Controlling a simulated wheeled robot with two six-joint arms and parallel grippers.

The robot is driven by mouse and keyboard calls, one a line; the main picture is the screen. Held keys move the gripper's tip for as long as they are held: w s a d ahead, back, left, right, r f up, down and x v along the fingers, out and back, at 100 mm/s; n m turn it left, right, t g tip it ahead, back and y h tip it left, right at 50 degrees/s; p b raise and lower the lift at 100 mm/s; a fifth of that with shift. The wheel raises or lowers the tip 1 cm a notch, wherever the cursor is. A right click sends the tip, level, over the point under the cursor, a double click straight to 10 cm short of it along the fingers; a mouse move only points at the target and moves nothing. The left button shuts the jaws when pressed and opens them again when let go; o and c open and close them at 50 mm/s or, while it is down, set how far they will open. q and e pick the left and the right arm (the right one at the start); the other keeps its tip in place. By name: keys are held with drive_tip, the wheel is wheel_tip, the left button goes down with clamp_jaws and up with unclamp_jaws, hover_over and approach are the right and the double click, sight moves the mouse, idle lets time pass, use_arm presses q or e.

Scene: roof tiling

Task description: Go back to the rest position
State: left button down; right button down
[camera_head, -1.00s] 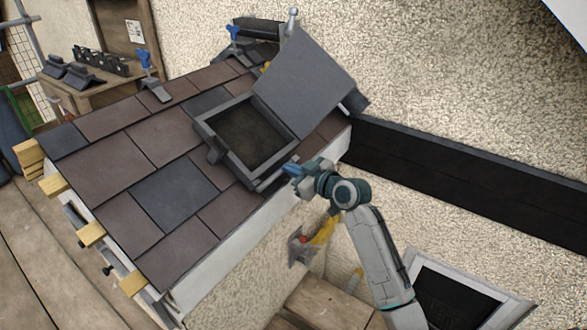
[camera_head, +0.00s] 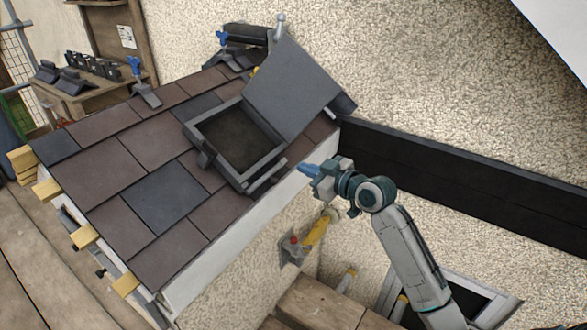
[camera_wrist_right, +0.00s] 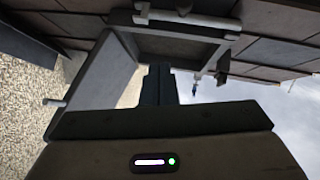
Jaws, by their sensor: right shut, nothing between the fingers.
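My right gripper (camera_head: 308,170) is shut and empty, with blue fingertips pointing left. It hangs in the air just off the right edge of the tiled roof (camera_head: 120,170), apart from the roof window (camera_head: 228,176). The window's grey lid (camera_head: 293,82) stands open, tilted back to the upper right. In the right wrist view, the shut fingers (camera_wrist_right: 159,84) show dark in the middle, with the open window frame (camera_wrist_right: 180,47) and lid (camera_wrist_right: 105,75) beyond them. My left gripper is in neither view.
A black board (camera_head: 460,190) runs along the pebbled wall on the right. A yellow-handled tool (camera_head: 318,230) is below the roof edge. A wooden bench (camera_head: 320,303) stands at the bottom. Ridge tiles (camera_head: 70,80) lie on a shelf at the upper left.

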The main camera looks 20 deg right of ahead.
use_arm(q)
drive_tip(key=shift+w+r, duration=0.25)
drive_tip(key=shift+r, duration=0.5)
use_arm(e)
drive_tip(key=v, duration=0.3)
drive_tip(key=shift+d+r, duration=0.1)
drive_tip(key=shift+d, duration=0.2)
